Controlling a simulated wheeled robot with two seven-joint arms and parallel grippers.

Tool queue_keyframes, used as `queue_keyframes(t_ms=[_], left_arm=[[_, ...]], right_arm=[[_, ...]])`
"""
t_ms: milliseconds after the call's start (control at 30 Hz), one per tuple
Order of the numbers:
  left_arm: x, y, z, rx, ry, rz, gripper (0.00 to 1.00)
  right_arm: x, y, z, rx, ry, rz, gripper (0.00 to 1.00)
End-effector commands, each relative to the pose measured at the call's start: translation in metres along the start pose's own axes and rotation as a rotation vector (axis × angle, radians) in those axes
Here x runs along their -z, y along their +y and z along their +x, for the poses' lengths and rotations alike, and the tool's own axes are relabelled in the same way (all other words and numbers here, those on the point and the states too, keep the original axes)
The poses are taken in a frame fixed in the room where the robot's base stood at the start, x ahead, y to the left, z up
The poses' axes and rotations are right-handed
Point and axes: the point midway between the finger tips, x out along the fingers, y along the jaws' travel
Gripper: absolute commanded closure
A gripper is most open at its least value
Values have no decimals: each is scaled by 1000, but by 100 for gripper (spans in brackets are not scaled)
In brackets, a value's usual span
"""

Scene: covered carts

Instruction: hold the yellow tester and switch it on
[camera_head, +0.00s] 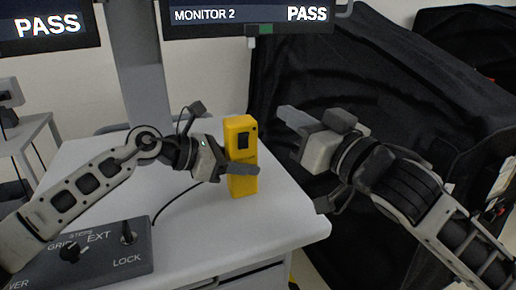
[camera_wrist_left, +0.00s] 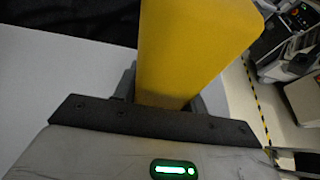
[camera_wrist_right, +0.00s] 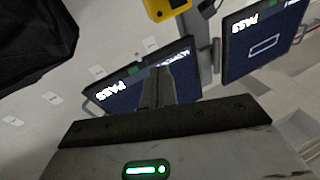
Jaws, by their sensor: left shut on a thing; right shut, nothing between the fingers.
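The yellow tester (camera_head: 238,164) stands upright over the white table, with a dark switch or button (camera_head: 243,139) on its upper front face. My left gripper (camera_head: 246,172) is shut on it, with a finger across its lower part; whether its base touches the table I cannot tell. The tester also fills the upper middle of the left wrist view (camera_wrist_left: 190,50). My right gripper (camera_head: 287,113) is shut and empty, to the right of the tester and apart from it, pointing toward its upper part. A yellow piece shows at the right wrist view's top edge.
The white table (camera_head: 285,215) is clear right of the tester. Monitor 2 (camera_head: 250,17) and another screen (camera_head: 45,27) read PASS. A black covered cart (camera_head: 400,75) is behind my right arm.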

Motion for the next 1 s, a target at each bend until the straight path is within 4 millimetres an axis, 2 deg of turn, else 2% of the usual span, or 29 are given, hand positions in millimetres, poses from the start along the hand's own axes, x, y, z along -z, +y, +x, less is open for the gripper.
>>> queue_keyframes(t_ms=[100, 267, 400, 500, 700, 1000], left_arm=[[0, 0, 0, -1, 0, 0, 87], [0, 0, 0, -1, 0, 0, 87], [0, 0, 0, -1, 0, 0, 87], [0, 0, 0, -1, 0, 0, 87], [0, 0, 0, 0, 0, 0, 87], [0, 0, 0, 0, 0, 0, 87]], right_arm=[[-9, 17, 0, 33, 113, -350, 100], [-28, 29, -12, 74, 270, -859, 100], [-55, 31, -32, 113, 411, -1280, 100], [-76, 29, -49, 143, 509, -1523, 100], [-104, 24, -75, 180, 660, -1806, 100], [-111, 22, -83, 188, 707, -1875, 100]])
